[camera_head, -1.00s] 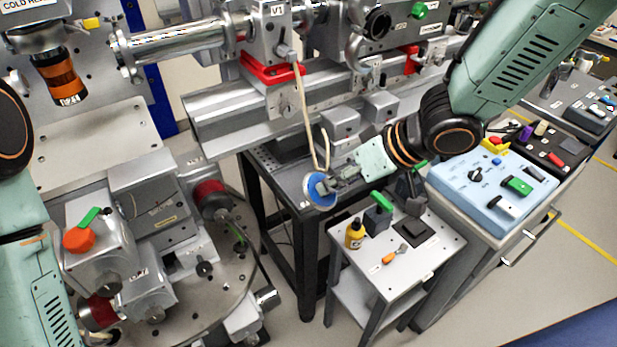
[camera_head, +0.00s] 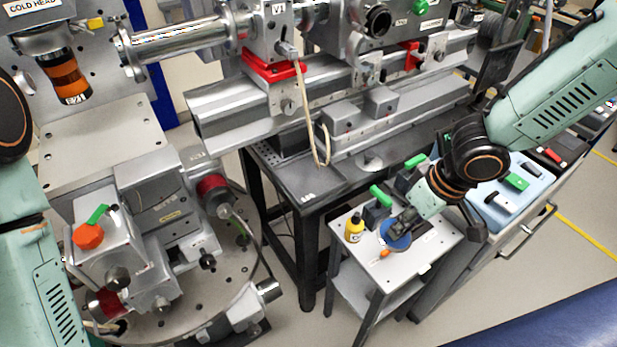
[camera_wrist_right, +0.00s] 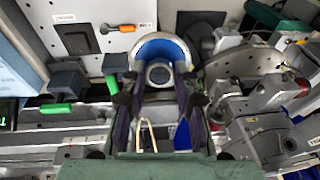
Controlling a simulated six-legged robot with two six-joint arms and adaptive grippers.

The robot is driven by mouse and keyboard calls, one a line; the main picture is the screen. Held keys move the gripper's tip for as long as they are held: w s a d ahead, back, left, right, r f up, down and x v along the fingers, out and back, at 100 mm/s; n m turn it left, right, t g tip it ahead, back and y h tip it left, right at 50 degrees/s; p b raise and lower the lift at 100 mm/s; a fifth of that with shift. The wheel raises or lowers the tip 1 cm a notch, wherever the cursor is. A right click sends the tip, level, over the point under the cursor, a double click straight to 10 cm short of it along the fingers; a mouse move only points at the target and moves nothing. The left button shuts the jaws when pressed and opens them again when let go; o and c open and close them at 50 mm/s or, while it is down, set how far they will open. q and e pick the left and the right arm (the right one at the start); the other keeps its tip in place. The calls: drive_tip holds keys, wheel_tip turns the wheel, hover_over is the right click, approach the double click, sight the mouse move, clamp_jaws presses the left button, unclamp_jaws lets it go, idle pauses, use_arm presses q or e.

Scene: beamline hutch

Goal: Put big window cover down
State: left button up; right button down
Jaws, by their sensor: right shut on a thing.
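The big window cover, a blue disc (camera_head: 396,235), is over the top of the small white cart in the head view. My right gripper (camera_head: 405,221) is shut on it. In the wrist view the cover shows as a blue round piece with a grey rim (camera_wrist_right: 165,46), between the two dark fingers of my right gripper (camera_wrist_right: 161,85). I cannot tell whether the cover touches the cart top or is just above it. My left arm shows at the left edge of the head view, but its gripper is out of view.
The small cart (camera_head: 440,246) carries a yellow bottle (camera_head: 354,228), dark blocks with green handles (camera_head: 377,207) and an orange-handled tool (camera_head: 385,253), close to the cover. A blue control box (camera_head: 532,189) is to the right. The beamline rail (camera_head: 230,115) is behind.

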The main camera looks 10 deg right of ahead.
drive_tip(key=s+d+m+g+h, duration=0.1)
drive_tip(key=s+d+h, duration=0.1)
drive_tip(key=d, duration=0.3)
drive_tip(key=shift+s+f+g, duration=0.35)
drive_tip(key=shift+s+g, duration=0.05)
drive_tip(key=shift+s, duration=0.15)
